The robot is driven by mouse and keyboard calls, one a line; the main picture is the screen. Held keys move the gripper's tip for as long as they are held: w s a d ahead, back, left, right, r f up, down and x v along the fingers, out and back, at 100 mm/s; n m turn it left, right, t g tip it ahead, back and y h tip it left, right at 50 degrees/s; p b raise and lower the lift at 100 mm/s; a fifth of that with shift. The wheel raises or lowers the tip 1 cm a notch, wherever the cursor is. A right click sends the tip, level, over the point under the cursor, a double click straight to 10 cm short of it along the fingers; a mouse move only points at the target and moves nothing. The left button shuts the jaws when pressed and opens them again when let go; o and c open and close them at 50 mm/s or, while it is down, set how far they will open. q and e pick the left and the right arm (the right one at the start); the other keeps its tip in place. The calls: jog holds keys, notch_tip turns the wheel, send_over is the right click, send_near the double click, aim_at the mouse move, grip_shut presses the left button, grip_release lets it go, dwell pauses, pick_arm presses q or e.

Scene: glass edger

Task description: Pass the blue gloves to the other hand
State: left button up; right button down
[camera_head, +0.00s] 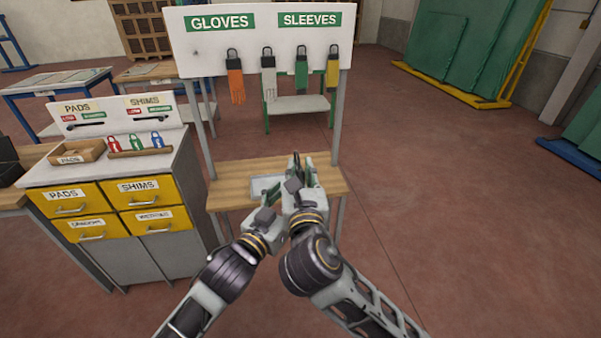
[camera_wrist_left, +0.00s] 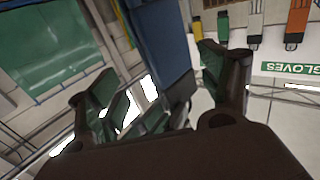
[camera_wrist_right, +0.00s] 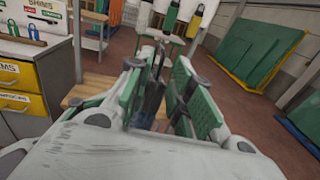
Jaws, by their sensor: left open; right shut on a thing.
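The blue gloves (camera_wrist_left: 160,45) hang between the open fingers of my left gripper (camera_wrist_left: 155,80) in the left wrist view, with a dark clip at one end. My right gripper (camera_wrist_right: 158,88) is shut on them; in the right wrist view the gloves (camera_wrist_right: 149,108) show as a dark blue strip between its green-padded fingers. In the head view my left gripper (camera_head: 268,194) is just below and left of my right gripper (camera_head: 305,178), very close to it. The gloves are mostly hidden there. I cannot tell whether the left fingers touch them.
A yellow-drawer cabinet (camera_head: 110,205) stands left. The floor at right is clear.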

pick_arm(q)
jog(key=shift+v, duration=2.35)
jog(key=shift+f, duration=0.1)
